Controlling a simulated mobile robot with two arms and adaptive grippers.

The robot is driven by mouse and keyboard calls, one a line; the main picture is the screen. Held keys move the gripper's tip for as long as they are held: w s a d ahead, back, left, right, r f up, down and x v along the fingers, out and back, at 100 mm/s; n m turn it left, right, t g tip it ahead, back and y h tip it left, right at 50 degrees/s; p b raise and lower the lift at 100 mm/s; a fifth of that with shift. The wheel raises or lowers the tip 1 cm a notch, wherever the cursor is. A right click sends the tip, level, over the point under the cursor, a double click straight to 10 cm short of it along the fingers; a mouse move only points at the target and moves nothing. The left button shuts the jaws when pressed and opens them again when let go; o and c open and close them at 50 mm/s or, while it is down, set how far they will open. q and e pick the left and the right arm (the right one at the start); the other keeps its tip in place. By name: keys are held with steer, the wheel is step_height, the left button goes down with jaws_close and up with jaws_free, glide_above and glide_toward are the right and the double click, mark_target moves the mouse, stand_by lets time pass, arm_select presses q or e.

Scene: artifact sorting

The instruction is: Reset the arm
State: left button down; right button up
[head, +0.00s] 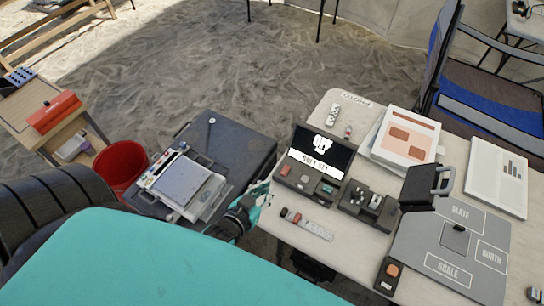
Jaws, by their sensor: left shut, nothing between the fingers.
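My left gripper (258,193), teal and black, shows near the middle of the head view. It is shut and empty, over the gap between the dark case and the white table. My black left wrist shows just below it, and a large teal part of my own body covers the lower left.
A white table (301,243) on the right bears a dark open box (323,153), small tools, papers and a grey labelled board (424,242). A dark case (232,138) with a scale-like device (182,180) stands left of it. A red bucket (121,165) is further left. Sandy floor lies behind.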

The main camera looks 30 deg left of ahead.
arm_select(q)
steer(key=shift+s, duration=0.15)
stand_by(0.5)
steer(key=s+d+r+m+g, duration=0.2)
steer(key=s+r+g, duration=0.2)
steer(key=s+g, duration=0.65)
step_height(320, 180, down, 27)
steer(key=s+b, duration=0.1)
steer(key=s, duration=0.2)
steer(key=s+a+f+g+b, duration=0.1)
steer(key=s+a+f+g, duration=0.1)
steer(key=s+f, duration=1.4)
steer(key=shift+a+f, duration=0.7)
steer(key=shift+f, duration=0.2)
